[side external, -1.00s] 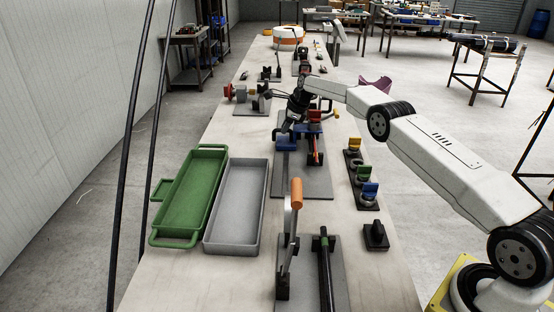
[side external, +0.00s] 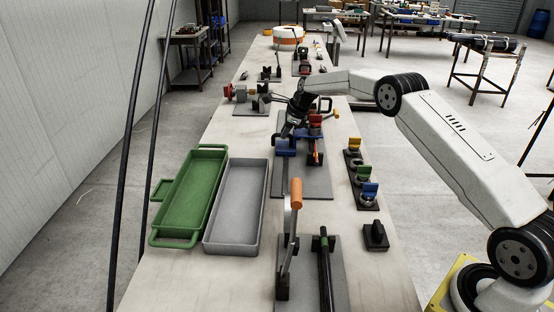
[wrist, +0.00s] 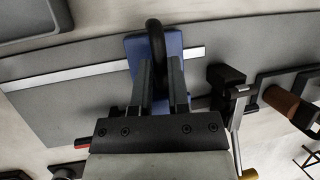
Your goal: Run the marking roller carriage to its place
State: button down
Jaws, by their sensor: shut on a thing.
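The marking roller carriage looks like a blue block (side external: 284,148) on a grey base plate (side external: 312,184) mid-bench in the side view. In the wrist view the blue block (wrist: 174,42) carries a black arched handle and sits over a pale rail strip (wrist: 60,79) on the plate. My gripper (wrist: 158,75) is shut on the handle, with one finger on each side of it. In the side view my gripper (side external: 288,131) reaches down onto the carriage from above and hides part of it. The roller itself cannot be made out.
A red-topped fixture (side external: 315,119) stands just right of the carriage. Stamps with coloured tops (side external: 370,190) line the right side. A green tray (side external: 188,195), a grey tray (side external: 237,205) and an orange-handled lever (side external: 296,195) are nearer the camera. The near part of the plate is clear.

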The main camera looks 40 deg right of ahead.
jog(key=s+a, duration=1.2)
jog(key=shift+a+r, duration=0.1)
jog(key=shift+a, duration=0.1)
jog(key=shift+s+a, duration=0.35)
jog(key=shift+s, duration=0.05)
dwell(0.5)
jog(key=c, duration=0.7)
grip_release()
jog(key=shift+s, duration=0.1)
jog(key=shift+c, duration=0.2)
jog(key=shift+o, duration=0.7)
jog(key=shift+d, duration=0.1)
jog(key=shift+r, duration=0.1)
jog(key=v, duration=0.7)
jog(key=shift+r, duration=0.15)
jog(key=shift+s, duration=0.15)
